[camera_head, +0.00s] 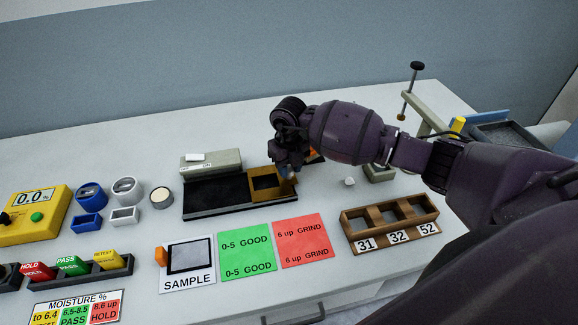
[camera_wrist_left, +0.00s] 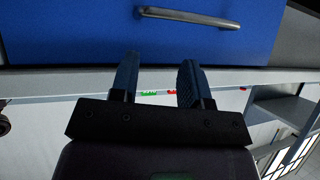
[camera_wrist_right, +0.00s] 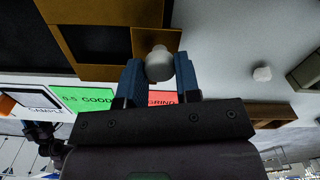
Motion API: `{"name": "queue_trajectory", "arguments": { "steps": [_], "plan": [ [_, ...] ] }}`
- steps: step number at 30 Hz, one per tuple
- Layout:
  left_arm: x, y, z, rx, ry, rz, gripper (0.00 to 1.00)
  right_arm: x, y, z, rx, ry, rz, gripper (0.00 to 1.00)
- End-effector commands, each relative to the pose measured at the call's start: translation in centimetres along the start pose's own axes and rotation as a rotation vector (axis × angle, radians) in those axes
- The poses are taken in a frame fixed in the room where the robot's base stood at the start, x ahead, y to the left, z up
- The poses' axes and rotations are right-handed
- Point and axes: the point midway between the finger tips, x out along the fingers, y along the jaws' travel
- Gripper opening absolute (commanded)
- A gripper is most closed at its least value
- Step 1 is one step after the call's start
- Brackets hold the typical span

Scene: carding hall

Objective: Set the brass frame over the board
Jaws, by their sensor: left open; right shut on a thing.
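The brass frame (camera_head: 254,192) is at the right end of the long black board (camera_head: 212,197) in the head view, with dark board showing through its opening. I cannot tell whether it rests on the board or is just above it. In the right wrist view the frame (camera_wrist_right: 66,38) has a brass tab with a pale round knob (camera_wrist_right: 159,65). My right gripper (camera_head: 288,172) is shut on this knob; its fingers (camera_wrist_right: 159,72) lie on either side. My left gripper (camera_wrist_left: 158,78) is open and empty in front of a blue drawer, outside the head view.
A grey block (camera_head: 212,162) stands behind the board. Green (camera_head: 246,254) and red (camera_head: 303,241) cards and a sample card (camera_head: 187,281) lie in front. A wooden rack (camera_head: 391,222) is at right, near a clamp stand (camera_head: 423,112). Cups and a yellow meter (camera_head: 36,216) are left.

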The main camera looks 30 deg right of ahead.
Motion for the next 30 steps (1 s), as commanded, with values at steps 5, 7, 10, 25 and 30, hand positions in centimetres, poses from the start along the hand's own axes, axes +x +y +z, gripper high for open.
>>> {"name": "queue_trajectory", "arguments": {
  "steps": [5,7,10,25,30],
  "plan": [
    [0.1,0.0,0.3,0.000,-0.002,0.000,0.43,-0.1,1.1,0.4,-0.001,-0.002,0.003,0.00],
    [0.2,0.0,0.5,0.000,-0.003,0.000,0.43,0.0,2.6,0.8,-0.004,-0.002,0.004,0.00],
    [0.4,0.1,1.0,-0.001,-0.005,0.000,0.43,0.0,5.3,1.5,-0.004,-0.003,0.005,0.00],
    [1.2,0.3,2.5,0.000,-0.014,0.002,0.43,-0.1,13.9,3.8,0.001,-0.002,0.001,0.00],
    [1.3,0.3,2.4,0.000,-0.013,0.002,0.43,-0.2,14.1,3.8,0.000,-0.004,0.003,0.00]
  ]
}}
